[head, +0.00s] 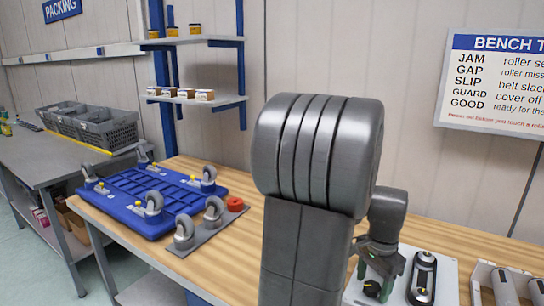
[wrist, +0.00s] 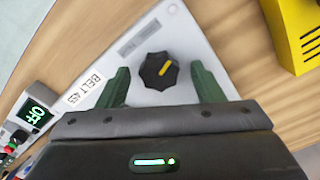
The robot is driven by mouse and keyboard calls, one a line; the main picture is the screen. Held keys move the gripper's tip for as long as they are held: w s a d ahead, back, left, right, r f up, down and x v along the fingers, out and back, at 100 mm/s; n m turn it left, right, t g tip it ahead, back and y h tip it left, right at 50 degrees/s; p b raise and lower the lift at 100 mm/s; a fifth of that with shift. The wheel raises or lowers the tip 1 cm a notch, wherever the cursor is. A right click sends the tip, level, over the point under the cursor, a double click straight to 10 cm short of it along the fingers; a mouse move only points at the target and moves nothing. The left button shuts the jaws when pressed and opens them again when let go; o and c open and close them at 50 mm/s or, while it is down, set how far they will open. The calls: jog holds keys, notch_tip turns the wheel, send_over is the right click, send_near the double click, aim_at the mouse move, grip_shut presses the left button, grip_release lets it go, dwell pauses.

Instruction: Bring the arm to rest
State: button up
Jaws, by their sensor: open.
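My gripper (head: 380,268) is open, low over a pale panel (head: 440,280) on the wooden bench. In the wrist view, the green fingers of my gripper (wrist: 161,80) stand apart, one on each side of a black knob (wrist: 158,71) with a yellow pointer line. Nothing is held between them, and a gap shows on both sides of the knob. The knob also shows in the head view (head: 372,288), just below the fingers. I cannot tell how high the fingertips are above the panel. My arm hides the middle of the bench in the head view.
A belt unit (head: 424,275) stands right beside the gripper, with rollers (head: 503,287) further right. A blue caster platform (head: 150,200) lies left. Grey totes (head: 90,125) stand on another table.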

jog(key=n+b, duration=0.2)
jog(key=n, duration=0.4)
jog(key=shift+r+n, duration=0.25)
jog(key=shift+n, duration=0.15)
jog(key=shift+r, duration=2.2)
jog(key=shift+s+a, duration=0.1)
